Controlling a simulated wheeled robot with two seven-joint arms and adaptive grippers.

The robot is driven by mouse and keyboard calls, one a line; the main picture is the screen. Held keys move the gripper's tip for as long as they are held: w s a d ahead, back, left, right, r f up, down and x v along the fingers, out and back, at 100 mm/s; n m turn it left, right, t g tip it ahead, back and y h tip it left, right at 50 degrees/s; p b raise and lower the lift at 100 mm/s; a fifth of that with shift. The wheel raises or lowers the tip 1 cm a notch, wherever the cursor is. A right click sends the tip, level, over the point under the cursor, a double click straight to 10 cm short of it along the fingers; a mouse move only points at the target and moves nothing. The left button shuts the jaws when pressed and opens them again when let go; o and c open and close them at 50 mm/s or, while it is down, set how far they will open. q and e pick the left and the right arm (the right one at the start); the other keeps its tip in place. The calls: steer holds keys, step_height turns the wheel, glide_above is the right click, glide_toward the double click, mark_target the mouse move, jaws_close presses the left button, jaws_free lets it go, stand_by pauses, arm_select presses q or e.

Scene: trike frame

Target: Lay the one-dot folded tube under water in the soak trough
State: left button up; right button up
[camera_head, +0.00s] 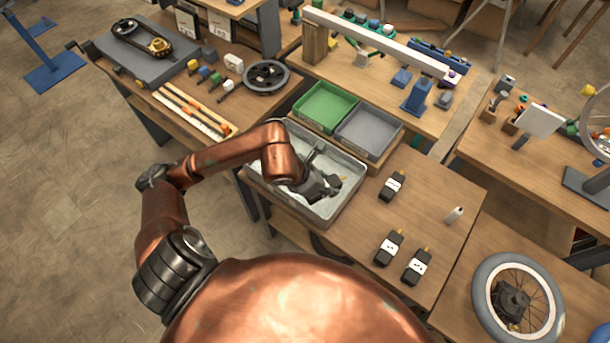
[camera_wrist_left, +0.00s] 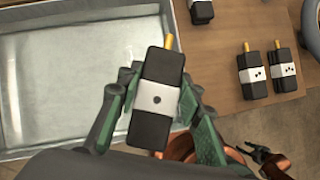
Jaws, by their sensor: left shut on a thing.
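The one-dot folded tube (camera_wrist_left: 157,98) is a black block with a white band, one dot and a yellow valve stem. My left gripper (camera_head: 328,186) is shut on it, with green-lined fingers on both sides in the left wrist view (camera_wrist_left: 155,108). The soak trough (camera_head: 347,207) is a grey-rimmed tray with a pale, clear bottom. In the head view the gripper and tube are over its right part; height above the water is unclear. The wrist view shows the trough (camera_wrist_left: 70,80) behind and left of the tube. A small dark gripper, apparently my right (camera_wrist_left: 266,160), shows low in the wrist view; its jaw state is unclear.
Green (camera_head: 325,107) and grey (camera_head: 368,133) bins adjoin the trough's far side. A spoked wheel (camera_head: 515,300) lies at lower right.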

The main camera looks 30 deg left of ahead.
arm_select(q)
steer(key=w+a+f, duration=0.2)
steer(key=a+f, duration=0.1)
steer(key=w+a+f+b, duration=0.1)
steer(key=w+a+f, duration=0.1)
steer(key=a+f, duration=0.1)
steer(key=w+a+f+b, duration=0.1)
steer(key=w+a+f, duration=0.1)
steer(key=a, duration=0.2)
steer(key=shift+w+a+f, duration=0.3)
steer(key=shift+a+f, duration=0.1)
steer(key=shift+w+a+f, duration=0.15)
steer(key=shift+a+f, duration=0.15)
steer(key=shift+f, duration=0.1)
step_height(320, 180, down, 3)
steer(key=shift+a+f+b, duration=0.1)
steer(key=shift+f+b, duration=0.05)
steer(key=shift+b, duration=0.25)
steer(key=o, duration=1.1)
steer(key=shift+c, duration=0.2)
steer(key=shift+o, duration=0.9)
